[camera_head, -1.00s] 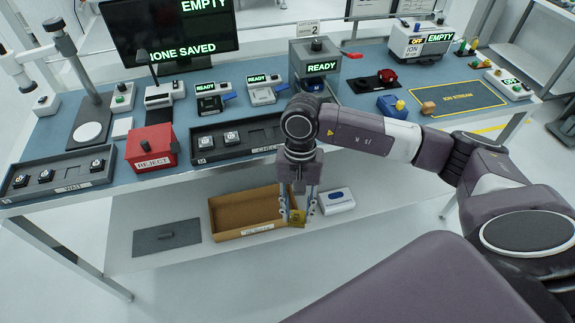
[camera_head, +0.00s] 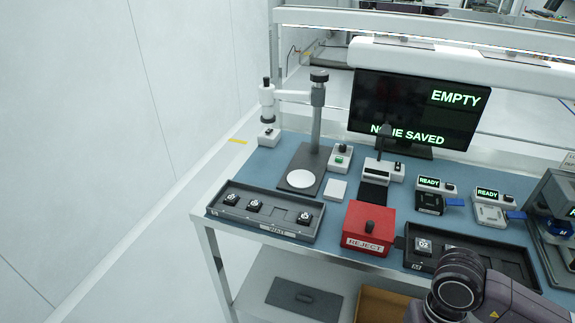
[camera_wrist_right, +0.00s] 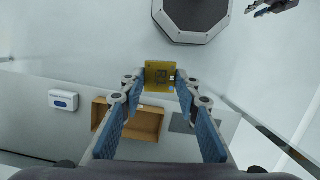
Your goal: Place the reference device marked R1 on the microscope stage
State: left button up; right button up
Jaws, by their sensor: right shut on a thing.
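The microscope stage is a white round plate (camera_head: 300,179) on a dark base with an upright column, left on the bench in the head view; nothing lies on it. My right gripper (camera_wrist_right: 160,84) is shut on a small gold square device (camera_wrist_right: 159,70) in the right wrist view. Its marking is too small to read, so I cannot confirm R1. The head view shows only part of my right arm at the bottom right, with the gripper out of frame. A dark piece at the wrist view's top right may be my left gripper; its state is unclear.
A tray (camera_head: 218,213) with several black devices stands in front of the stage. A red reject box (camera_head: 369,228) and another tray (camera_head: 475,263) stand to its right. A white pad (camera_head: 336,190) lies beside the base. A brown open bin (camera_wrist_right: 150,122) is on the lower shelf.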

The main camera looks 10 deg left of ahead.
aim_at(301, 178)
jog(key=i+j, duration=0.1)
jog(key=j, duration=0.25)
jog(key=i+j+z, duration=0.15)
jog(key=j, duration=0.25)
jog(key=i+j, duration=0.1)
jog(key=j, duration=0.25)
jog(key=i+j+z, duration=0.1)
jog(key=j, duration=0.3)
jog(key=i+j, duration=0.1)
jog(key=j, duration=0.3)
jog(key=z, duration=0.05)
